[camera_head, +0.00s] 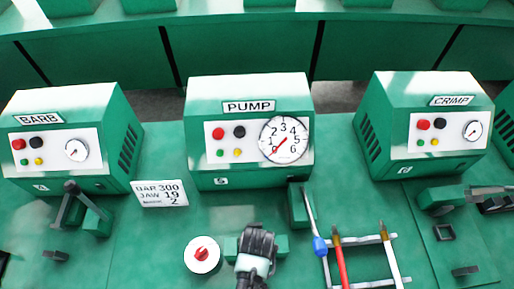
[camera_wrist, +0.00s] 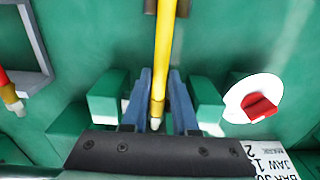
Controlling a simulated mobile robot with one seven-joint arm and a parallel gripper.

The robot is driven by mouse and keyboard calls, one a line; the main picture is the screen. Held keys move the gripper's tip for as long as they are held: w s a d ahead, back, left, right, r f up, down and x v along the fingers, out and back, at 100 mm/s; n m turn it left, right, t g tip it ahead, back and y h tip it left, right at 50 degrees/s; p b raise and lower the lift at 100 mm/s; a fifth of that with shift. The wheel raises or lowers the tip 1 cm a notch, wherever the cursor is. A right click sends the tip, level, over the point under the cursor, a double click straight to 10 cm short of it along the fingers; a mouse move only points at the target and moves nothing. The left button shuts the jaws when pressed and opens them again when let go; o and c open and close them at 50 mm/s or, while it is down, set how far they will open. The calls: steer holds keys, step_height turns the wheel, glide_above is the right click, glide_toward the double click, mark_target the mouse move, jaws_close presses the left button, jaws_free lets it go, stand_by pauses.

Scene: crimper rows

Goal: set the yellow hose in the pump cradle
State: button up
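The yellow hose (camera_wrist: 163,50) runs down from the top edge in the wrist view, ending in a brass collar and pale tip. The blue fingers of my gripper (camera_wrist: 160,98) flank it closely near that end and appear shut on it. The green blocks of the cradle (camera_wrist: 110,97) stand on both sides of the fingers. I cannot tell whether the hose touches the cradle floor. In the head view my gripper (camera_head: 256,246) is over the cradle (camera_head: 281,246), in front of the machine marked PUMP (camera_head: 250,130), and hides the yellow hose.
A red knob on a white disc (camera_head: 202,254) is just left of my gripper. A rack (camera_head: 362,240) with a red hose (camera_head: 340,262) and a white one stands to the right, beside a blue-handled tool (camera_head: 319,245). BARB (camera_head: 75,135) and CRIMP (camera_head: 430,125) machines flank PUMP.

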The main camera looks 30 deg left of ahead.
steer(key=o, duration=0.4)
step_height(320, 180, up, 13)
steer(key=shift+b, duration=0.35)
stand_by(0.6)
